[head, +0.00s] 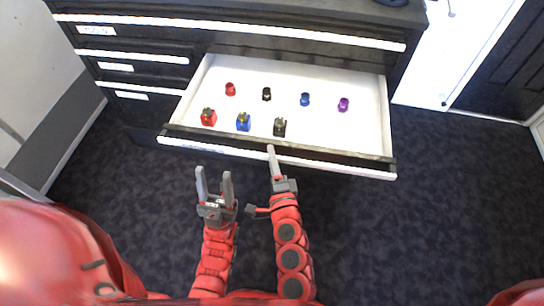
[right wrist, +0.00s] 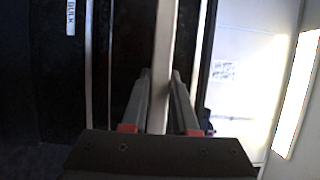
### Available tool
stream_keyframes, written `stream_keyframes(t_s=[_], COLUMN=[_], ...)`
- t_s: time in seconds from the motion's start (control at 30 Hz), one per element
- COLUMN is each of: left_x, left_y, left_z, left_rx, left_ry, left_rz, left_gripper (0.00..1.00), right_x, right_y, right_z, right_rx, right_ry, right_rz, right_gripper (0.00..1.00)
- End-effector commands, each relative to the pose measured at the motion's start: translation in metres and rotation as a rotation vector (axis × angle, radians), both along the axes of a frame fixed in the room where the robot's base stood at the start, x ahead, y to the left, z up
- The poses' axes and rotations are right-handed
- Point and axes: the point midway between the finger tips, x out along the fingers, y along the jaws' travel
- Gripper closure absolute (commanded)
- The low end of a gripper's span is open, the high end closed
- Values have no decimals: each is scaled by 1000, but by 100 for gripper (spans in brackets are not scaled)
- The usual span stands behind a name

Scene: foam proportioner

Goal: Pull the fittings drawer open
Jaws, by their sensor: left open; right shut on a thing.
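The fittings drawer (head: 345,146) stands pulled out of the black cabinet in the head view, its white inside showing. Two rows of small red, black, blue and purple fittings (head: 243,121) lie in it. My right gripper (head: 271,150) is at the middle of the drawer's front edge. In the right wrist view its two fingers (right wrist: 160,105) are shut on the pale front edge strip (right wrist: 163,60) between them. My left gripper (head: 214,178) is open and empty, in front of the drawer and to the left of my right gripper, apart from the drawer.
The black cabinet (head: 150,50) has shut drawers with white edge strips and labels on the left. A long shut drawer (head: 250,30) lies above the open one. The dark carpet (head: 440,190) is clear to the right. A white panel (head: 440,60) stands beyond the cabinet's right side.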

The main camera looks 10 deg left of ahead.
Motion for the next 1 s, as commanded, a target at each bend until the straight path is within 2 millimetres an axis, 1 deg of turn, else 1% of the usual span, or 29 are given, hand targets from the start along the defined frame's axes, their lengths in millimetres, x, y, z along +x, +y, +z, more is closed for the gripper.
stream_keyframes(t_s=[0.37,0.4,0.47,0.5,0.57,0.87,0.97,1.0], left_x=[0,0,0,0,0,0,0,0], left_y=[0,0,0,0,0,0,0,0], left_z=[0,0,0,0,0,0,0,-1], left_rx=[0,0,0,0,0,0,0,0], left_ry=[0,0,0,0,0,0,0,0], left_rz=[0,0,0,0,0,0,0,0], left_gripper=[50,50,50,50,50,50,50,50], right_x=[0,0,0,0,0,-1,-8,-13], right_y=[1,1,1,0,0,0,-2,-4], right_z=[0,0,0,0,0,0,-1,-1], right_rx=[0,0,0,0,0,0,1,0], right_ry=[1,1,1,0,0,0,1,1], right_rz=[2,2,2,1,1,1,2,2], right_gripper=[100,71,60,53,43,43,43,43])
